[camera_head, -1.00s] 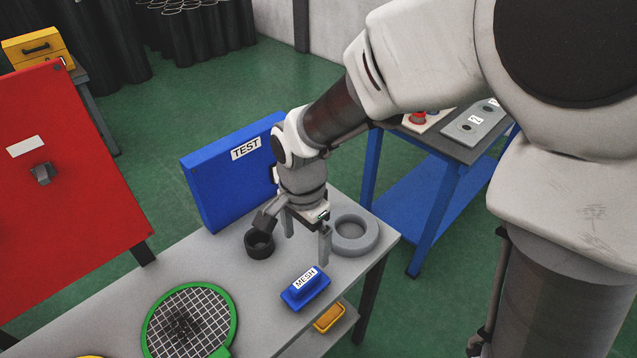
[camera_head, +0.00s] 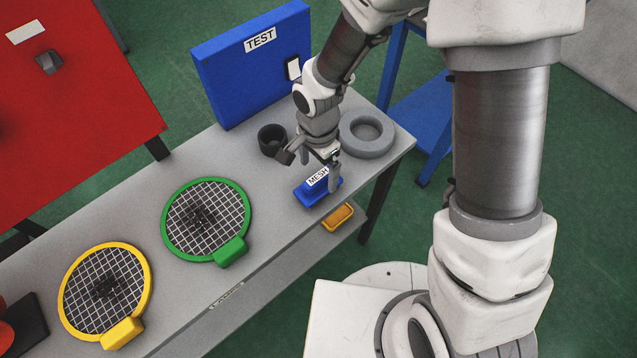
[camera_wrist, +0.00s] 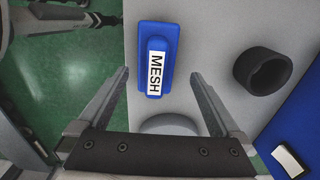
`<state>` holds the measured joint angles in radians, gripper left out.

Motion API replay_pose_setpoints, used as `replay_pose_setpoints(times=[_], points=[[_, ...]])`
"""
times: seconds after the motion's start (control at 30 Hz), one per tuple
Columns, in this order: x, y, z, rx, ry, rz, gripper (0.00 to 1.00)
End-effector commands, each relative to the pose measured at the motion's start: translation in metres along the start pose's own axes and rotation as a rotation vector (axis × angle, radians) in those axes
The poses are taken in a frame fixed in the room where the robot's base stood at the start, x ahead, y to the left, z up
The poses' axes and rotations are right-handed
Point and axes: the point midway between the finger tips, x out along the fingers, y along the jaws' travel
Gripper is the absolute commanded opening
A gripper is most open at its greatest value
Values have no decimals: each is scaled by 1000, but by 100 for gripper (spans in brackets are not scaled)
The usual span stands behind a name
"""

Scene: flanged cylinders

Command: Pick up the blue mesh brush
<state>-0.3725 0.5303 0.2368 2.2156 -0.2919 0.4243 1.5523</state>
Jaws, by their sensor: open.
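The blue mesh brush (camera_head: 309,195), with a white "MESH" label on its raised handle, lies on the grey table near its front edge. It also shows in the wrist view (camera_wrist: 169,34), long side running away from the gripper. My gripper (camera_head: 319,173) is open and empty above the brush, partly covering it in the head view. In the wrist view my gripper's fingertips (camera_wrist: 160,74) are apart, one to each side of the brush's near part. I cannot tell the exact height left between the fingers and the brush.
A dark cup (camera_head: 270,141) and a grey ring (camera_head: 367,146) stand close by. A blue "TEST" box (camera_head: 225,80) is behind. Green-rimmed (camera_head: 168,215) and yellow-rimmed (camera_head: 66,302) mesh discs lie to the left. A yellow tray (camera_head: 338,217) sits on a lower shelf.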

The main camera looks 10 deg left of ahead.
Motion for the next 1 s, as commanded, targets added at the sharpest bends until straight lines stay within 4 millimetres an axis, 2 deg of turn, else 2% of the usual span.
replay_pose_setpoints(times=[0.17, 0.4, 0.5, 0.8, 1.0], points=[[11, 2, 1, -1, 0, 2, 100], [43, 6, 3, -2, -1, 2, 100], [51, 6, 3, -1, -1, 2, 100], [54, 6, 3, -1, 0, -1, 100], [54, 6, 3, -1, 0, -1, 64]])
